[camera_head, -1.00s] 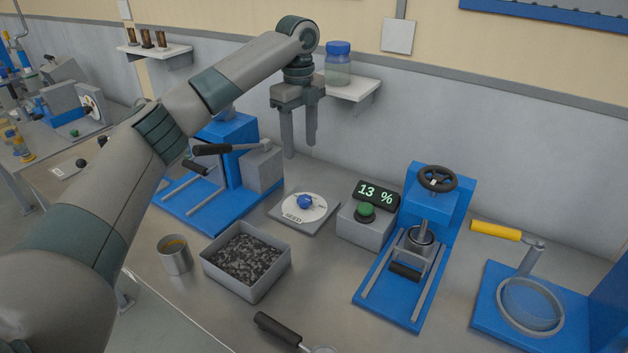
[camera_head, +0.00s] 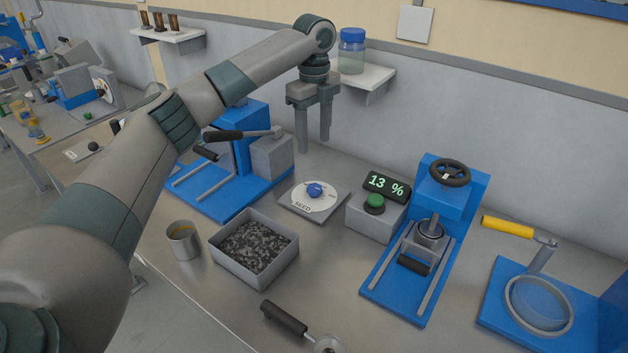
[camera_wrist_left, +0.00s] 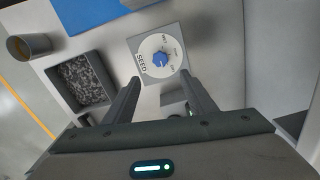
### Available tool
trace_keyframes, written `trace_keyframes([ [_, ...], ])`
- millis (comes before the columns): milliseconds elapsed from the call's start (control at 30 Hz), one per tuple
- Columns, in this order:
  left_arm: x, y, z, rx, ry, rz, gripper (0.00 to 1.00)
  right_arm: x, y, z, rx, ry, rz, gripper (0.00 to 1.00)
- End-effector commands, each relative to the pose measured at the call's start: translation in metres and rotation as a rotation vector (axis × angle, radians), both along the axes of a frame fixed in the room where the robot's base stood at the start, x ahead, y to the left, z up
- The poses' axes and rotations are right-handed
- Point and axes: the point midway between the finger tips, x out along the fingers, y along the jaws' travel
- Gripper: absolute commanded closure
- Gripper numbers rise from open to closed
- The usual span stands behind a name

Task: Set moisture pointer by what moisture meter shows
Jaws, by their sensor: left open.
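The moisture meter (camera_head: 376,210) is a grey box with a green button and a black display (camera_head: 387,186) that reads 13 %. The moisture pointer is a blue knob (camera_head: 315,190) on a white round dial (camera_head: 303,202) marked SEED, set on a grey plate. In the left wrist view the knob (camera_wrist_left: 160,58) sits ahead of the fingers, with small words around the dial, too small to read surely. My left gripper (camera_head: 314,145) is open and empty, fingers pointing down, above and behind the dial, apart from the knob. My right gripper is not in view.
A tray of dark grains (camera_head: 254,249) and a metal cup (camera_head: 184,241) stand in front of the dial. Blue presses stand left (camera_head: 238,150) and right (camera_head: 424,240). A black-handled tool (camera_head: 285,318) lies at the front. A shelf with a jar (camera_head: 352,52) is behind the gripper.

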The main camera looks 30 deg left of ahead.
Motion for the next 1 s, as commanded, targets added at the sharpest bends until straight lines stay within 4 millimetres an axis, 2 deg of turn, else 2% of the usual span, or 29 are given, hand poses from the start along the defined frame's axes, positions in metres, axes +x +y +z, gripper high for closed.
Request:
trace_keyframes([
  [567, -0.001, 0.000, -0.101, 0.001, 0.004, 0.001, 0.49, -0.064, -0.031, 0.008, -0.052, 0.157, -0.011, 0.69],
  [800, 0.000, 0.000, -0.133, 0.001, 0.002, 0.000, 0.49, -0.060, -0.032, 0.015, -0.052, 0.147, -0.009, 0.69],
  [1000, 0.000, 0.000, -0.143, 0.000, 0.000, 0.000, 0.49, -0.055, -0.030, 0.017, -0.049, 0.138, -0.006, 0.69],
])
